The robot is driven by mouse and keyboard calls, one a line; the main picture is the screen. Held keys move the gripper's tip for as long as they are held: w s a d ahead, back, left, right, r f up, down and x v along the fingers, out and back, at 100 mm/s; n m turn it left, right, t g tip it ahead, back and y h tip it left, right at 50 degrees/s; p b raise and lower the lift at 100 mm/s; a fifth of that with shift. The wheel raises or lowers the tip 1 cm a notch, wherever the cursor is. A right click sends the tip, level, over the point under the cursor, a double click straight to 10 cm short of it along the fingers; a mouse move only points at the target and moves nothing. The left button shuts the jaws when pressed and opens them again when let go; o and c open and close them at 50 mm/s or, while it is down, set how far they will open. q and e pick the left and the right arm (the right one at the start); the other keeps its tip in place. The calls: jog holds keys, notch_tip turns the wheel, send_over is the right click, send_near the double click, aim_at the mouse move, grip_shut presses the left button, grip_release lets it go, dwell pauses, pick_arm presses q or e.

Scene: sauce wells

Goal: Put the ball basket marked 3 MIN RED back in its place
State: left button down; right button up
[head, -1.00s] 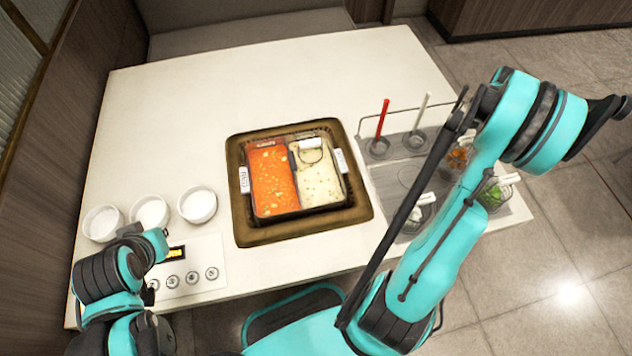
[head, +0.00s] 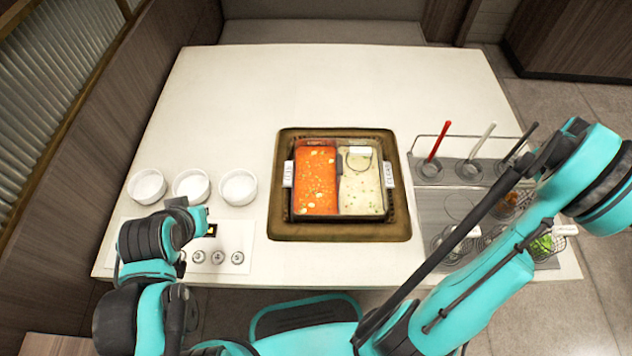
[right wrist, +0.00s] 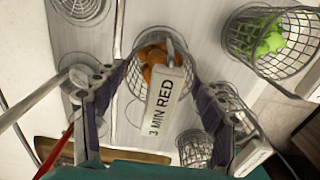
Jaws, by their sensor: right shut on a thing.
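The basket marked 3 MIN RED (right wrist: 152,60) is a wire basket with orange balls inside and a white label tag (right wrist: 165,98). My right gripper (right wrist: 158,78) is shut on it, with a finger on each side of the tag. In the head view the orange contents (head: 514,199) show beside my forearm, over the grey tray (head: 440,196) at the table's right. Whether the basket's bottom touches the tray is unclear. A bare round ring (head: 459,207) shows on the tray left of it. My left gripper (head: 180,204) is by the control panel; its fingers are unclear.
A green-filled basket (right wrist: 265,45) and another wire basket (right wrist: 195,148) stand close by. Red (head: 438,141) and white (head: 483,140) ladle handles rise from the tray's back. A two-part pot (head: 338,217) and three white bowls (head: 191,186) stand left.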

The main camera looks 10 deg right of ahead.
jog(key=shift+f, duration=0.2)
jog(key=o, duration=1.6)
jog(key=shift+r+p, duration=3.75)
jog(key=shift+r, duration=1.8)
jog(key=shift+f, duration=0.1)
